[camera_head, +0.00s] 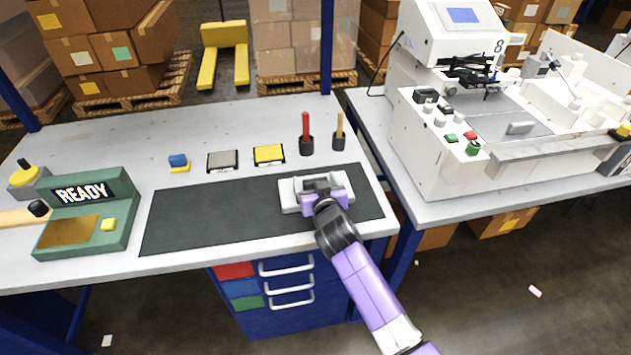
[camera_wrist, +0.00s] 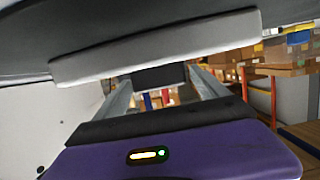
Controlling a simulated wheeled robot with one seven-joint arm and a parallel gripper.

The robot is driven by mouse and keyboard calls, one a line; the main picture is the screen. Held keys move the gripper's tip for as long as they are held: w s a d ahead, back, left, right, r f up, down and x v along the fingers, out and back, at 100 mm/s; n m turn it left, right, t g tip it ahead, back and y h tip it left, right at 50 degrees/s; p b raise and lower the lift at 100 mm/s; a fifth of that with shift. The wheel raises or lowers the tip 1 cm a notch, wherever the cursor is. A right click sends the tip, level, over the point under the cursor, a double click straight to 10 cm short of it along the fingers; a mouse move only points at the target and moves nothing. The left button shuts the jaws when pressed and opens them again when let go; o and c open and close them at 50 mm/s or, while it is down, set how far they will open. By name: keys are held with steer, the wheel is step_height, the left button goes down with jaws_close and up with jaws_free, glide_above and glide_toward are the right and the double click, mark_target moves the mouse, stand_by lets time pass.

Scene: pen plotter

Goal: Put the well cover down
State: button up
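The well cover appears to be the pale grey piece (camera_head: 288,197) with raised ends at the right part of the black mat (camera_head: 210,213). In the head view my gripper (camera_head: 321,187) is at its middle, over a dark block between the ends. In the wrist view my two fingers (camera_wrist: 158,88) stand apart with a dark block (camera_wrist: 160,75) between them, seemingly gripped. A pale grey bar (camera_wrist: 160,47), probably part of the cover, crosses close above. Whether the cover touches the mat or hangs slightly above it is unclear.
A green box reading READY (camera_head: 88,212) stands at the left. Grey (camera_head: 222,161) and yellow (camera_head: 269,154) pads, a red-handled tool (camera_head: 306,135) and a yellow-handled one (camera_head: 339,133) line the back. The white plotter (camera_head: 440,150) is at right. The mat's left part is clear.

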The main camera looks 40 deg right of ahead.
steer(key=shift+r, duration=0.1)
steer(key=shift+r, duration=0.15)
steer(key=v, duration=1.2)
steer(key=s+a+f+n+t+y, duration=0.1)
steer(key=s+a+f+n+y, duration=0.15)
steer(key=s+a, duration=0.4)
steer(key=s+a+f+n+y, duration=0.2)
steer(key=s+a+y, duration=0.1)
steer(key=s+a, duration=0.4)
steer(key=s+a+r+n+y, duration=0.1)
steer(key=s+r, duration=0.3)
steer(key=s, duration=0.4)
steer(key=s+a+r+n+t+y, duration=0.1)
steer(key=s+a+r, duration=0.3)
steer(key=s, duration=0.5)
steer(key=shift+r+t+y, duration=0.3)
steer(key=shift+r+y, duration=0.05)
steer(key=shift+r, duration=0.45)
steer(key=shift+s, duration=0.1)
